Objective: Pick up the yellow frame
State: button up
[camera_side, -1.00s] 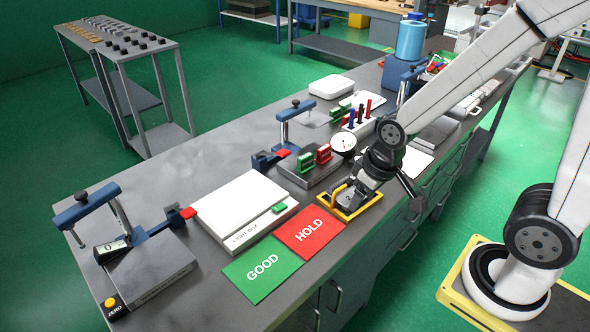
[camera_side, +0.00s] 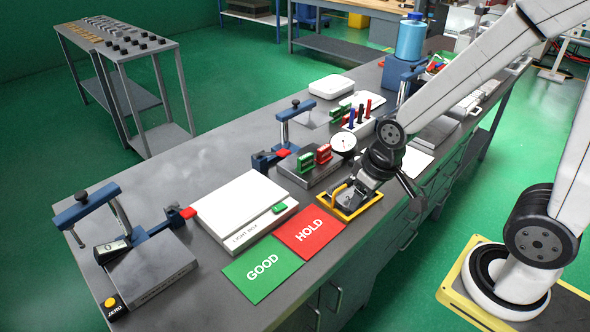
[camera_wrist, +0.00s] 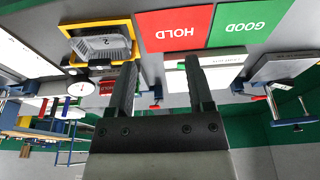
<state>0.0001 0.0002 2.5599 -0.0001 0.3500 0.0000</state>
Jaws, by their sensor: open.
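The yellow frame (camera_side: 365,209) lies on the grey bench beside the red HOLD mat. A grey tray (camera_wrist: 103,45) sits inside it, with a mark like a 2 on it. In the wrist view, the frame (camera_wrist: 128,78) is at upper left, left of both fingers. My gripper (camera_side: 360,190) is low over the frame in the side view and partly covers it. In the wrist view, my gripper (camera_wrist: 158,68) has its fingers wide apart with nothing held between them. I cannot tell the exact height above the frame.
The red HOLD mat (camera_side: 309,233) and green GOOD mat (camera_side: 262,269) lie towards the front. The white light box (camera_side: 240,205) is to the left.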

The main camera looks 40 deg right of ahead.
jog(key=c, duration=0.6)
jog(key=shift+o, duration=0.2)
jog(key=shift+d, duration=0.1)
jog(key=n+t, duration=0.6)
jog(key=n, duration=0.7)
send_near(348, 183)
jog(key=x, duration=0.4)
jog(key=n, duration=0.1)
jog(key=n+y, duration=0.1)
jog(key=f+y, duration=0.1)
jog(key=shift+s+d+f+n+t, duration=0.1)
jog(key=shift+s+d+n+t, duration=0.15)
jog(key=shift+n+t, duration=0.15)
jog(key=shift+s+f+n+t+y, duration=0.1)
jog(key=shift+s+n+t+y, duration=0.15)
jog(key=shift+n, duration=0.3)
jog(key=shift+s+f+n+t+y, duration=0.1)
jog(key=shift+n+t+y, duration=0.2)
jog(key=shift+n, duration=0.25)
jog(key=shift+s+a+n+t+y, duration=0.1)
jog(key=shift+s+n+t+y, duration=0.15)
jog(key=shift+n+y, duration=0.4)
